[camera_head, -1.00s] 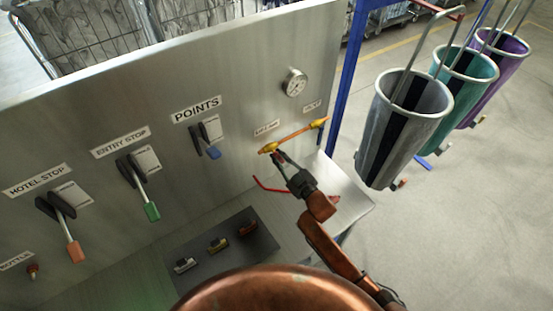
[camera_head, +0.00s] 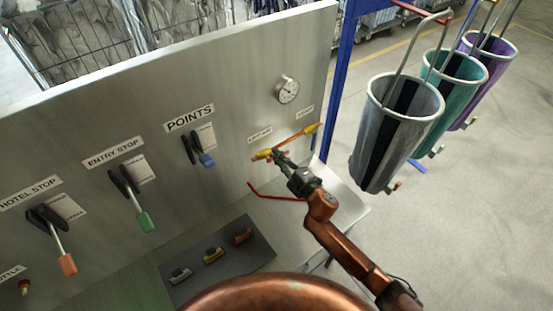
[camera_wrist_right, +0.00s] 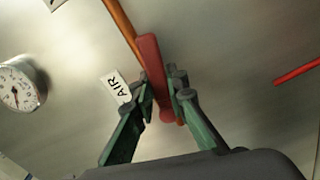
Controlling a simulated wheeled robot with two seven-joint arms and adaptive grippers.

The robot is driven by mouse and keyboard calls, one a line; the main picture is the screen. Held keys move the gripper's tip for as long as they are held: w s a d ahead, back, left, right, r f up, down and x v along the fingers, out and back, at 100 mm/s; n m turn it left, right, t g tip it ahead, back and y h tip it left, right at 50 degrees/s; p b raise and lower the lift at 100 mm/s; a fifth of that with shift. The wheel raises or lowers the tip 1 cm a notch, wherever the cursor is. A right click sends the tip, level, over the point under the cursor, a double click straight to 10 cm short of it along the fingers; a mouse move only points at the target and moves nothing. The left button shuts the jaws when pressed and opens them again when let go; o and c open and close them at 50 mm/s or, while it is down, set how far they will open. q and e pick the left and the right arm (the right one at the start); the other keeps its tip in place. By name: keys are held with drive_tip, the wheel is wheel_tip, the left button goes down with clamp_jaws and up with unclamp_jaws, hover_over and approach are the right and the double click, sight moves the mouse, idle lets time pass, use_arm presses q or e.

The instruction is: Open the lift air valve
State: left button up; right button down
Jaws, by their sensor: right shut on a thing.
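The air valve has a brass body (camera_head: 263,154) on a thin orange pipe, low on the right of the grey panel, below a small label. Its red handle (camera_wrist_right: 152,70) shows in the right wrist view, lying along the orange pipe beside a label reading AIR (camera_wrist_right: 119,88). My right gripper (camera_head: 281,158) is at the valve. In the wrist view its green fingers (camera_wrist_right: 162,92) stand on both sides of the red handle's lower end and are shut on it. In the head view the gripper mostly hides the handle. My left gripper is not in view.
A round gauge (camera_head: 287,90) is above the valve. A bent red rod (camera_head: 275,196) sticks out below it. Levers with blue (camera_head: 206,160), green (camera_head: 145,222) and orange (camera_head: 68,264) grips are to the left. Hanging bags (camera_head: 397,135) are to the right.

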drive_tip(key=shift+r+n, duration=0.3)
drive_tip(key=shift+n, duration=0.9)
drive_tip(key=c, duration=1.9)
unclamp_jaws()
drive_tip(key=shift+r, duration=0.1)
drive_tip(key=shift+s, duration=0.1)
drive_tip(key=v, duration=1.2)
